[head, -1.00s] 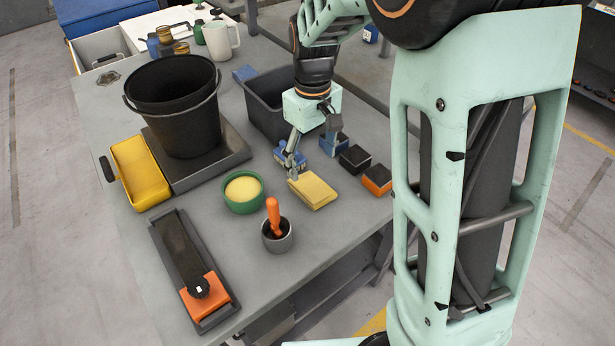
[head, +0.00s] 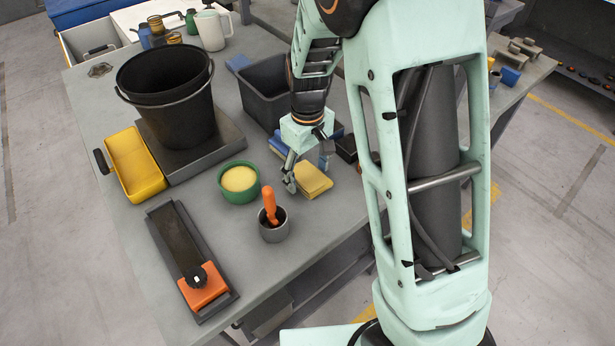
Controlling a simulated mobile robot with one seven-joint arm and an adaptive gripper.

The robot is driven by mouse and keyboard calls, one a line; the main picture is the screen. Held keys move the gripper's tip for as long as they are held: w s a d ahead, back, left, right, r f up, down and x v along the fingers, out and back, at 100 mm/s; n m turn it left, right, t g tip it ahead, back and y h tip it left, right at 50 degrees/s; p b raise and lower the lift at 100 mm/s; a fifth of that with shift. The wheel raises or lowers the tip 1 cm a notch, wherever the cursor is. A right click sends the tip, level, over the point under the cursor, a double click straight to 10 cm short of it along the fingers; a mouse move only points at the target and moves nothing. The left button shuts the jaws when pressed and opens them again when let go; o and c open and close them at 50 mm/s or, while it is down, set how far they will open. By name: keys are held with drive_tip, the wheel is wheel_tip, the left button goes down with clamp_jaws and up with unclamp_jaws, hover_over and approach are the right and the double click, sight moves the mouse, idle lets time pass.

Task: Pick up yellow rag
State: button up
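The yellow rag (head: 314,181) lies folded flat on the grey workbench (head: 215,231), to the right of the green bowl. My gripper (head: 308,175) points down at the rag, its fingers spread apart. One finger is at the rag's left edge and the other shows behind its far side. I cannot tell whether either finger touches the rag. Part of the rag's far left side is hidden by my gripper.
A green bowl (head: 239,193) with yellow contents and a grey cup (head: 275,231) holding an orange-handled tool stand close by. A black bin (head: 262,98) and blue and dark blocks are behind. A black bucket (head: 165,115) stands left.

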sight(307, 175)
drive_tip(key=c, duration=1)
drive_tip(key=shift+r, duration=0.55)
wheel_tip(307, 175, up, 2)
drive_tip(key=shift+w+a+r, duration=0.1)
drive_tip(key=shift+r, duration=0.15)
drive_tip(key=s+a+r, duration=0.1)
drive_tip(key=a+r, duration=0.8)
drive_tip(key=a, duration=0.4)
drive_tip(key=shift+a+r, duration=0.2)
drive_tip(key=shift+a, duration=0.2)
